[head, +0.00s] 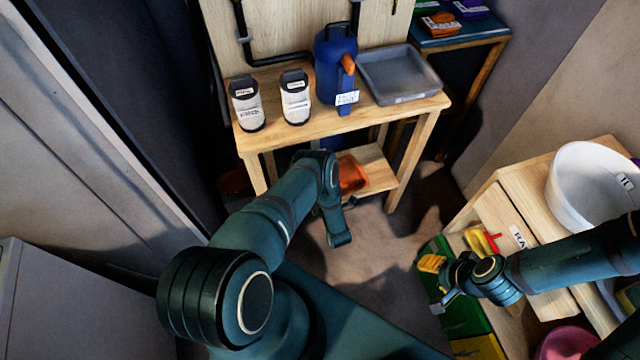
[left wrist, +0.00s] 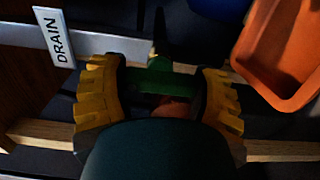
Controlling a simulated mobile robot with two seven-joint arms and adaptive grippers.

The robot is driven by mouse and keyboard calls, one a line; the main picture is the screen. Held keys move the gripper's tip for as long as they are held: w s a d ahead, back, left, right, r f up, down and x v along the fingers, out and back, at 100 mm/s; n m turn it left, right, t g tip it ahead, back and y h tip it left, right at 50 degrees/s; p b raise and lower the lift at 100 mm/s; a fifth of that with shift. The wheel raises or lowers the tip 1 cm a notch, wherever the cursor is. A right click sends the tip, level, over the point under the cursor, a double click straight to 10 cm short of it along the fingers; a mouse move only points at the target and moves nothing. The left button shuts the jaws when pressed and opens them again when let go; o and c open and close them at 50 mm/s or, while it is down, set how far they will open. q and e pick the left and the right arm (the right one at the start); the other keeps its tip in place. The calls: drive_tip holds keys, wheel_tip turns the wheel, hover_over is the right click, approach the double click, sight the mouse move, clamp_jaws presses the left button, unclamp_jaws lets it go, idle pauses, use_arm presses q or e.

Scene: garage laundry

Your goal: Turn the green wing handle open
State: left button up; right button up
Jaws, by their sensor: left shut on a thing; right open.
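The green wing handle (left wrist: 165,80) shows in the left wrist view, on a grey metal strip or pipe beside a white DRAIN label (left wrist: 54,37). My left gripper (left wrist: 160,98) has its two yellow-padded fingers on either side of the handle and is shut on it. The dark wrist housing covers the lower middle of that view. In the head view my left arm reaches down before the wooden table, and neither the handle nor the left fingertips can be made out. My right gripper (head: 437,284) is open and empty at the lower right, beside the wooden cabinet.
An orange tray (head: 352,174) on the table's lower shelf lies close to the left gripper; it also shows in the left wrist view (left wrist: 283,55). On the wooden table (head: 275,80) stand two white bottles, a blue jug (head: 335,62) and a grey tray (head: 398,74). A white basin (head: 590,188) stands right.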

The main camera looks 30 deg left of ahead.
use_arm(q)
drive_tip(key=o, duration=1.2)
drive_tip(key=shift+v, duration=3.8)
drive_tip(key=w+d+r+m+g+h, duration=0.2)
drive_tip(key=w+d+r+m+h, duration=0.4)
drive_tip(key=m+h, duration=0.55)
drive_tip(key=s+d+r+m+g+h, duration=0.2)
drive_tip(key=s+d+r+m, duration=0.1)
drive_tip(key=s+r+m, duration=0.1)
drive_tip(key=s+d+r+m+g+h, duration=0.2)
drive_tip(key=s+d+r+m+g, duration=0.1)
drive_tip(key=s+r+m, duration=0.2)
drive_tip(key=s+d+r+m+g+h, duration=0.2)
drive_tip(key=s+r+m, duration=0.3)
drive_tip(key=s, duration=0.3)
drive_tip(key=shift+s+d+r+m+g, duration=0.15)
drive_tip(key=shift+d+m+g, duration=0.1)
drive_tip(key=shift+d, duration=0.2)
drive_tip(key=shift+s+d+r+m+g, duration=0.1)
drive_tip(key=shift+s+d+m+g, duration=0.1)
drive_tip(key=shift+d, duration=0.25)
